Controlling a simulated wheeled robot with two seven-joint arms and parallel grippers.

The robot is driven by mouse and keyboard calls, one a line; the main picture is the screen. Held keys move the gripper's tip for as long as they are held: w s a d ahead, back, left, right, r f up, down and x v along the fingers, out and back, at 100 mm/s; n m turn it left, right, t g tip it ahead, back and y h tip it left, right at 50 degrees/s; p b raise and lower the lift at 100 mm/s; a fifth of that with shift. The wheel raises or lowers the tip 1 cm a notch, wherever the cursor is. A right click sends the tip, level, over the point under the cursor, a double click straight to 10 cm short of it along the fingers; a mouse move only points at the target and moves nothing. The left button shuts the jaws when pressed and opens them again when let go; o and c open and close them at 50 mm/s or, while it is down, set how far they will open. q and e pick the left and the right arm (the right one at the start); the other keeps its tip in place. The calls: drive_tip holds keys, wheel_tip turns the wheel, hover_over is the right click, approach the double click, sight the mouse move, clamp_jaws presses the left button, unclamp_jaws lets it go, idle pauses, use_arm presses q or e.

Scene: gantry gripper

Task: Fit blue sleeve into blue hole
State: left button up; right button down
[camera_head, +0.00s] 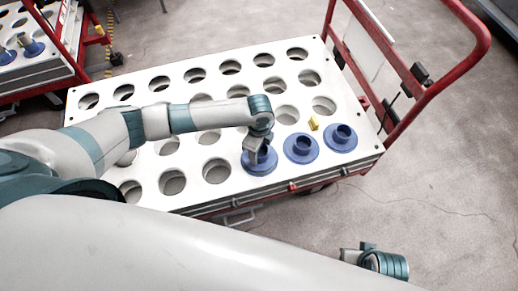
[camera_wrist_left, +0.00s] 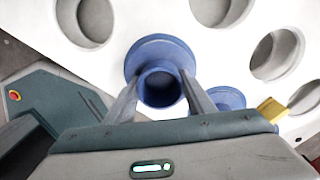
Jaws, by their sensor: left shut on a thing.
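My left gripper (camera_head: 260,152) is shut on a blue sleeve (camera_head: 259,169), a short tube with a wide round flange, at the front row of the white holed panel (camera_head: 235,136). In the left wrist view, the fingers (camera_wrist_left: 160,84) grip both sides of the sleeve's tube, and its flange (camera_wrist_left: 160,48) lies over the panel. I cannot tell whether the flange touches the panel, and the hole under it is hidden. No hole looks blue. The end of my right arm (camera_head: 380,263) shows at lower right, away from the panel; its jaws are unclear.
Two more blue sleeves (camera_head: 301,148) (camera_head: 340,137) sit in the front row to the right. A small yellow block (camera_head: 313,123) stands behind them. Several holes are empty. A red cart rail (camera_head: 443,85) rises at right; another cart (camera_head: 40,68) stands at far left.

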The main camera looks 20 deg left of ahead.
sight(259, 156)
use_arm(q)
drive_tip(key=shift+f+b, duration=0.3)
drive_tip(key=shift+f, duration=0.85)
use_arm(e)
drive_tip(key=shift+f, duration=0.35)
use_arm(q)
drive_tip(key=o, duration=1.3)
use_arm(e)
drive_tip(key=shift+f, duration=0.15)
use_arm(q)
drive_tip(key=shift+w+r, duration=0.1)
drive_tip(key=shift+r, duration=0.4)
wheel_tip(259, 156, up, 16)
drive_tip(key=shift+r+p, duration=0.2)
drive_tip(key=shift+p, duration=0.7)
use_arm(e)
wheel_tip(259, 156, down, 12)
drive_tip(key=shift+w+f, duration=0.2)
drive_tip(key=shift+w, duration=0.1)
drive_tip(key=shift+d, duration=0.1)
